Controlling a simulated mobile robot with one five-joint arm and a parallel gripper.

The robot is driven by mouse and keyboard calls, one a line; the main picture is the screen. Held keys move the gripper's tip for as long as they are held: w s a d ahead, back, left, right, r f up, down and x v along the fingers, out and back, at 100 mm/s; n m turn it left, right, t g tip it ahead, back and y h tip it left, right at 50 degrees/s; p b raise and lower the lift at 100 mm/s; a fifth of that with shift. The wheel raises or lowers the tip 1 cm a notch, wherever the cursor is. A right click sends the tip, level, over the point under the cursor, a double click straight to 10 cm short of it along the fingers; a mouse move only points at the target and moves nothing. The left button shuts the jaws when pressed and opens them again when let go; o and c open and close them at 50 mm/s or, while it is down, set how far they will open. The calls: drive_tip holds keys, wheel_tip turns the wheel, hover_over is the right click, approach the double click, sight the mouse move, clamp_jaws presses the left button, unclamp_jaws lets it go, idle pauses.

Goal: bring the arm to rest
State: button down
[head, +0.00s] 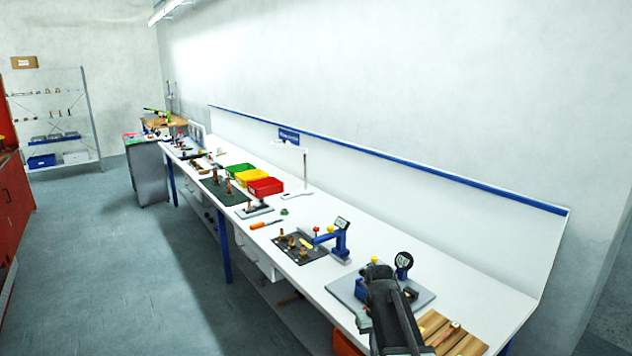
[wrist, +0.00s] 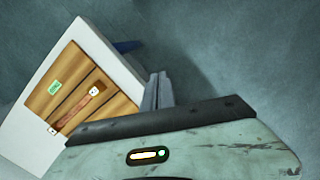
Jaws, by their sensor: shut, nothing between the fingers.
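My arm (head: 392,305) shows as dark links at the bottom of the head view, in front of the near end of the white bench. My gripper (wrist: 158,90) shows in the wrist view as two grey fingers lying close together, shut and empty. The fingers point past the bench's edge, with grey floor behind them, and touch nothing that I can see. In the head view the fingertips cannot be made out.
Beside my arm is a grey plate (head: 345,289) with a dial gauge (head: 403,262). Coloured bins (head: 265,186) stand farther along. Floor (head: 110,270) at left is clear.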

drive_tip(key=s+f+m+t+b, duration=0.1)
drive_tip(key=s+f+b, duration=0.3)
drive_tip(key=s, duration=0.7)
drive_tip(key=shift+s+f+m, duration=0.4)
drive_tip(key=shift+f+m, duration=0.1)
drive_tip(key=shift+f, duration=0.3)
drive_tip(key=shift+a, duration=0.15)
idle(0.4)
